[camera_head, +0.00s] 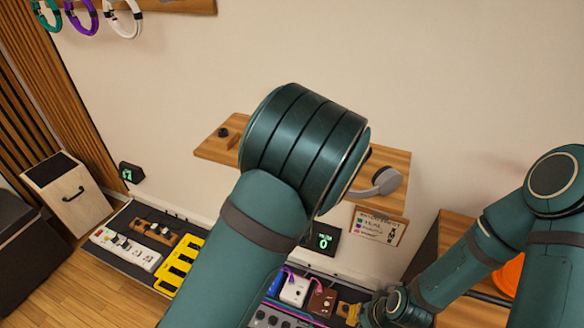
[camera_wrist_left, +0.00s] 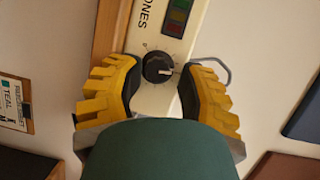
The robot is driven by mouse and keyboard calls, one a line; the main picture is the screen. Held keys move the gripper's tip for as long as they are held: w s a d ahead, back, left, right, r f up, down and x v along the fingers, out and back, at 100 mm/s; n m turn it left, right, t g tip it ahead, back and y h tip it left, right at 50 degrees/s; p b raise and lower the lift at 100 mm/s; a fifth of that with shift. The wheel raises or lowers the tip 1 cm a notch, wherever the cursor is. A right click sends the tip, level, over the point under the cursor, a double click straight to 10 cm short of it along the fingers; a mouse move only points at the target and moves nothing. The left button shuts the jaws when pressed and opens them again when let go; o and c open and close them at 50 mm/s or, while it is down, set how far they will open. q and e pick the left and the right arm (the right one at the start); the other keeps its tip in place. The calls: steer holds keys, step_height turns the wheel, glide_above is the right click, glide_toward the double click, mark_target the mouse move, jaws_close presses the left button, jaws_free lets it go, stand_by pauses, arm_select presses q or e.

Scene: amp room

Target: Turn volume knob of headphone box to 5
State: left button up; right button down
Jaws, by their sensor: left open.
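The cream headphone box (camera_wrist_left: 150,98), with the letters "ONES" visible, fills the upper middle of the left wrist view. Its round black volume knob (camera_wrist_left: 157,66) has a pale pointer mark facing right; the scale marks around it are too small to read. My left gripper (camera_wrist_left: 158,82) is open, with one yellow-padded finger on each side of the knob, apparently apart from it. In the head view my left arm hides the box and this gripper. My right gripper (camera_head: 358,312) is low at the right, over the pedals; its fingers are too small to judge.
A wooden wall shelf (camera_head: 215,152) carries grey headphones (camera_head: 380,182). A wooden cabinet (camera_head: 440,240) stands right.

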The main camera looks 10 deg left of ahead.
arm_select(q)
steer(key=shift+s+f, duration=0.25)
steer(key=v, duration=0.7)
steer(key=shift+s+r, duration=0.25)
steer(key=shift+r, duration=0.05)
steer(key=shift+d, duration=0.15)
